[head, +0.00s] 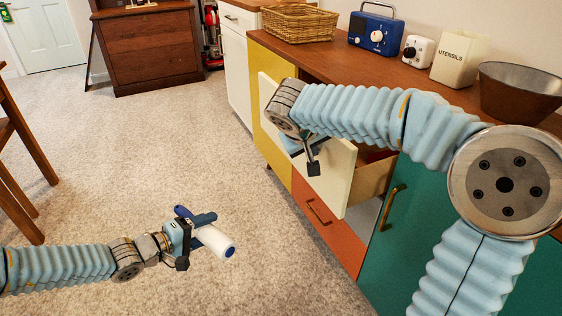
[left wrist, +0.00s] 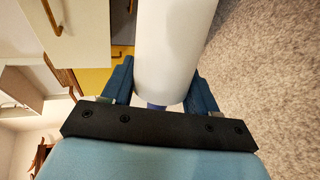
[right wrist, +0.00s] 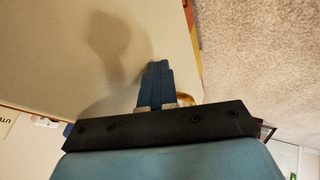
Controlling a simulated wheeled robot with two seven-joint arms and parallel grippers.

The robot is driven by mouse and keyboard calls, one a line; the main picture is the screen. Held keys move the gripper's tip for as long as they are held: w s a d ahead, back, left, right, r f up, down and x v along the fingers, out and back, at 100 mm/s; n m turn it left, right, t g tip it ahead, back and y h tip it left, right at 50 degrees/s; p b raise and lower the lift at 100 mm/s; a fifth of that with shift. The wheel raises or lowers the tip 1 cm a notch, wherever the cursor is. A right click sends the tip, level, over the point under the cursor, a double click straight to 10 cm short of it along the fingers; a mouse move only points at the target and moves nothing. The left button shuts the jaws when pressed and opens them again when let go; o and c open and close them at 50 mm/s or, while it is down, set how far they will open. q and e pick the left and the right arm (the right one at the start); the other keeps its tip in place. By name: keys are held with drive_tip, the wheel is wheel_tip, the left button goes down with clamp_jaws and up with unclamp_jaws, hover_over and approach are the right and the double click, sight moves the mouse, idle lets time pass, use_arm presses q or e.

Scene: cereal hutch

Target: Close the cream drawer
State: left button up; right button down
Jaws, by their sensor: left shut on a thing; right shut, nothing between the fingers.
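The cream drawer (head: 335,180) stands pulled out of the hutch, its wooden side (head: 374,180) showing behind the front panel. My right gripper (head: 312,168) is in front of the panel, shut and empty, with my arm reaching over the drawer top. In the right wrist view the cream panel (right wrist: 60,60) fills the left side and the shut fingers (right wrist: 155,85) lie close over it; I cannot tell whether they touch. My left gripper (head: 196,236) is shut on a white cylinder with blue ends (head: 216,242), held over the carpet away from the drawer.
An orange drawer (head: 325,215) is below, a green door (head: 400,225) to the right, and a yellow panel (head: 268,130) to the left. A basket (head: 300,22), blue radio (head: 375,30), utensils canister (head: 460,58) and bowl (head: 520,92) stand on top. Open carpet lies left; a chair (head: 20,150) is far left.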

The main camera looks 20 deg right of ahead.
use_arm(q)
drive_tip(key=shift+f, duration=0.15)
use_arm(e)
drive_tip(key=d, duration=1)
drive_tip(key=shift+w+d, duration=0.1)
drive_tip(key=shift+w, duration=0.1)
